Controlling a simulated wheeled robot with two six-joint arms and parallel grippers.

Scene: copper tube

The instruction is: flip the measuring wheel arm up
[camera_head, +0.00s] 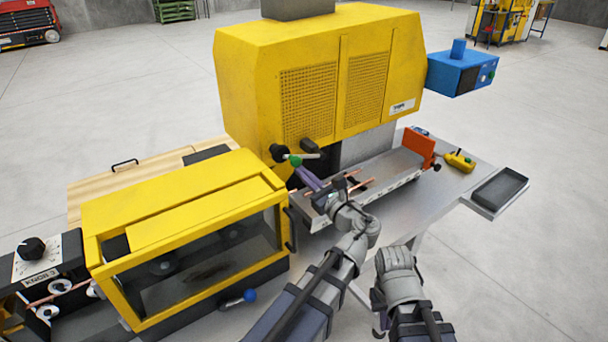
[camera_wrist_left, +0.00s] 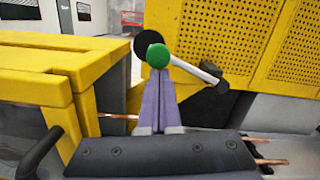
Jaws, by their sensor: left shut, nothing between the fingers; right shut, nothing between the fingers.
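The measuring wheel arm is a pale silver rod (camera_head: 309,156) on the front of the yellow machine, with a black disc (camera_head: 279,152) and a green ball (camera_head: 296,162). In the left wrist view the rod (camera_wrist_left: 195,70) slopes down to the right from the black disc (camera_wrist_left: 147,44). The green ball (camera_wrist_left: 158,56) lies at the tips of my left gripper (camera_wrist_left: 160,72). Its purple fingers are shut with nothing between them; whether they touch the ball I cannot tell. My right wrist shows at the lower right of the head view, but its fingers are hidden.
The tall yellow machine (camera_head: 310,45) stands behind. A yellow-framed windowed box (camera_head: 178,215) is at the left, with a blue-knobbed lever (camera_head: 249,296). Copper tubes (camera_head: 358,185) lie near my left gripper. An orange block (camera_head: 420,147) and black tray (camera_head: 500,188) are at the right.

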